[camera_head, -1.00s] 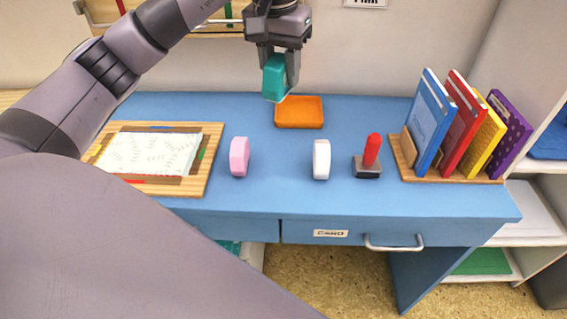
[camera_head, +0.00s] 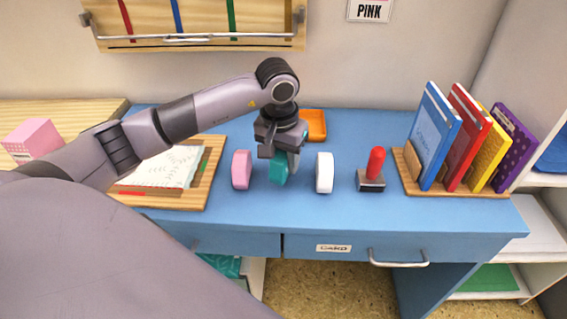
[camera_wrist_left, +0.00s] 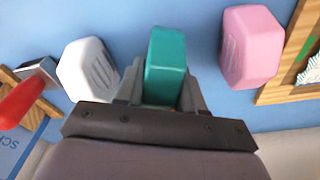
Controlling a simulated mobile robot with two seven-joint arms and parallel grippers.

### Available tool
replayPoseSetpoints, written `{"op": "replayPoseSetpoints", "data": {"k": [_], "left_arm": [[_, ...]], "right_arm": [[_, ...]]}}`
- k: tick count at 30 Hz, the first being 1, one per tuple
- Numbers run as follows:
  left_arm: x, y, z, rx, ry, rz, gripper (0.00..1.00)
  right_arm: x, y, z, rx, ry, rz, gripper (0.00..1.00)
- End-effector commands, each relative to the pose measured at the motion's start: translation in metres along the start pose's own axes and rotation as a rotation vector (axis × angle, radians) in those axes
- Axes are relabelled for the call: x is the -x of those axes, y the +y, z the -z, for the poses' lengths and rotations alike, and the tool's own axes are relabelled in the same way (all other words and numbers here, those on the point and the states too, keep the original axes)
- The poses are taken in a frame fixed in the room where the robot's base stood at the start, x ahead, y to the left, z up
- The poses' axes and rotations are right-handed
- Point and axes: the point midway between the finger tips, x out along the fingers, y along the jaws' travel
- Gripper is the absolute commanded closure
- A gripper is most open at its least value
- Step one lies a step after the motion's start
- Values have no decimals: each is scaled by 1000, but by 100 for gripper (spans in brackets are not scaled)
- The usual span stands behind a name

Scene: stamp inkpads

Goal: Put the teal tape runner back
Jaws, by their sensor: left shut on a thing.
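The teal tape runner (camera_head: 278,169) is between the fingers of my left gripper (camera_head: 280,157), which is shut on it. It is upright and low over the blue desk, between the pink tape runner (camera_head: 241,170) and the white tape runner (camera_head: 324,172). I cannot tell whether it touches the desk. In the left wrist view the teal runner (camera_wrist_left: 165,62) shows between the fingers (camera_wrist_left: 160,92), with the white runner (camera_wrist_left: 88,70) to its left and the pink runner (camera_wrist_left: 250,47) to its right, both apart from it. My right gripper is out of view.
A red-handled stamp (camera_head: 373,170) stands right of the white runner. A wooden rack (camera_head: 455,190) with several books is farther right. An orange tray (camera_head: 315,122) sits behind my gripper. A wooden board with paper (camera_head: 205,180) lies at left. The desk front is clear.

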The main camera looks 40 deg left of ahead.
Motion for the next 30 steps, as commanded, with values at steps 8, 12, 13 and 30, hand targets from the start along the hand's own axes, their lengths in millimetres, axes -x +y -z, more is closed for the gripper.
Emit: {"op": "replayPoseSetpoints", "data": {"k": [8,12,13,30], "left_arm": [[-15,0,-2,0,2,-1,100],[-17,0,-2,0,2,0,100],[-19,0,-2,0,2,0,100],[-10,0,-1,-1,3,0,36]], "right_arm": [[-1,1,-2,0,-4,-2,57],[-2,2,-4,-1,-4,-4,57],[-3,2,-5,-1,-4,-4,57],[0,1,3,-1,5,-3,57]]}}
